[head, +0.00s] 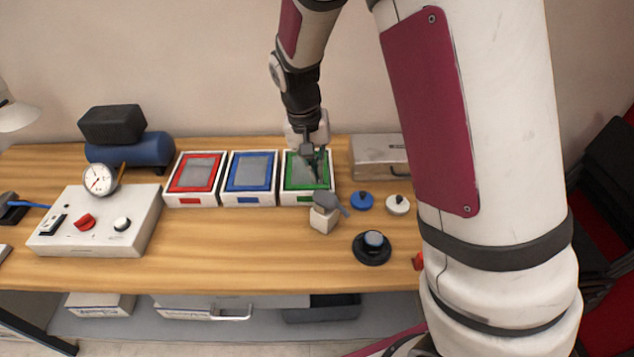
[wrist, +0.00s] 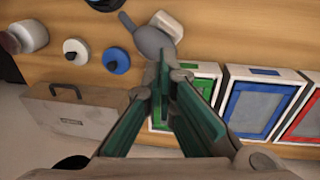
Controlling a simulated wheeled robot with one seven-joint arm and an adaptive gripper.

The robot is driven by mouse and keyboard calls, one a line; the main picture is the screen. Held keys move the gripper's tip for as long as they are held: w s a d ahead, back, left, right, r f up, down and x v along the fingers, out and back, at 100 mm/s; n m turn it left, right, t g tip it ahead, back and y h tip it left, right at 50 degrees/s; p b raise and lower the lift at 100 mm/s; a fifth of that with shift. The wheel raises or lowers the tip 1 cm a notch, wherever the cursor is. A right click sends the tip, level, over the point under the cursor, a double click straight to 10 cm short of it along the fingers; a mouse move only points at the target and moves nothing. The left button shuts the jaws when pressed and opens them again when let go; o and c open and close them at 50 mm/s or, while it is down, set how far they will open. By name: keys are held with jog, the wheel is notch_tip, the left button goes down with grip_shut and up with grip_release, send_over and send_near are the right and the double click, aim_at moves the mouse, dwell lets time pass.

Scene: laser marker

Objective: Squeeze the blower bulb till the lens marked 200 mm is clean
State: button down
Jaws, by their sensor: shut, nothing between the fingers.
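The grey blower bulb (head: 327,200) with its pointed nozzle rests on a small white block (head: 322,220) in front of the green-framed tray. It also shows in the wrist view (wrist: 150,38), just beyond my fingertips. My gripper (head: 316,176) is shut and empty, pointing down over the green-framed tray. Its green fingers also show in the wrist view (wrist: 162,82); I cannot tell whether they touch the bulb. A blue knobbed disc (head: 362,201) and a white one (head: 398,204) lie nearby. No 200 mm marking is readable.
Red (head: 195,180), blue (head: 249,179) and green (head: 297,196) framed trays stand in a row. A grey metal case (head: 376,158) is behind right. A control box with gauge (head: 98,222) stands left. The front middle of the table (head: 240,250) is clear.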

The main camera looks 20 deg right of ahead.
notch_tip(320, 180, up, 6)
jog(key=a, duration=0.1)
jog(key=shift+w+r+b, duration=0.15)
jog(key=shift+r+b, duration=0.1)
jog(key=shift+b, duration=0.05)
dwell(0.5)
jog(key=m, duration=0.6)
jog(key=r+m, duration=0.1)
jog(key=m, duration=0.5)
jog(key=r+m+b, duration=0.1)
jog(key=m, duration=0.5)
jog(key=shift+w+d, duration=0.2)
jog(key=shift+d, duration=0.1)
jog(key=shift+f, duration=0.15)
